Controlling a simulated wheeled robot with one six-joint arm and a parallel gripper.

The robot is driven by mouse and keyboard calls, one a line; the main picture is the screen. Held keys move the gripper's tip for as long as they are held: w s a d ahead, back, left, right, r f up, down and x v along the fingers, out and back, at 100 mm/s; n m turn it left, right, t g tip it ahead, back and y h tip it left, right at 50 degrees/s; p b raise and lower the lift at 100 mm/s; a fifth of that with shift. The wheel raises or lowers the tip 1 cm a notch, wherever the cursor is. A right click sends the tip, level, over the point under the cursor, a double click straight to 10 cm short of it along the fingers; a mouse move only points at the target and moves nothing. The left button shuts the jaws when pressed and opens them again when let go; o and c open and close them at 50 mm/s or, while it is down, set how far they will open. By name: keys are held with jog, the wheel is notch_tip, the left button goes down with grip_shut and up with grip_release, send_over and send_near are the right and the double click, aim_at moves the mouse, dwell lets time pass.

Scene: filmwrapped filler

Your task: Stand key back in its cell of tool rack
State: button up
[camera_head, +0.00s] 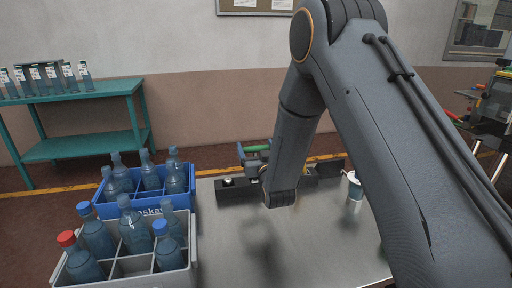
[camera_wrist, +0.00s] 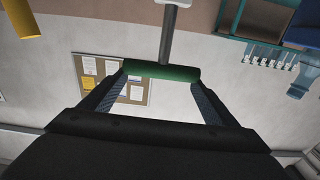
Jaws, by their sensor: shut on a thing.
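The key has a green cross handle and a grey shaft. In the wrist view my gripper (camera_wrist: 162,82) is shut on the green handle of the key (camera_wrist: 160,71), with the shaft running up to a pale piece at the top edge. In the head view the green handle of the key (camera_head: 257,148) shows at my gripper (camera_head: 254,158), just above the tool rack. The tool rack (camera_head: 236,194) is a low dark block at the table's far edge, partly hidden behind my arm. A pale round piece shows on its left part. I cannot tell whether the key touches the rack.
A blue crate (camera_head: 183,208) and a grey crate (camera_head: 180,276) with bottles stand at the left. The steel table (camera_head: 312,240) is bare in the middle. A teal shelf (camera_head: 85,90) stands behind at left.

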jog(key=shift+f, duration=0.2)
jog(key=o, duration=1.9)
jog(key=shift+s, duration=0.15)
jog(key=v, duration=0.7)
jog(key=shift+s, duration=0.25)
jog(key=shift+d, duration=0.15)
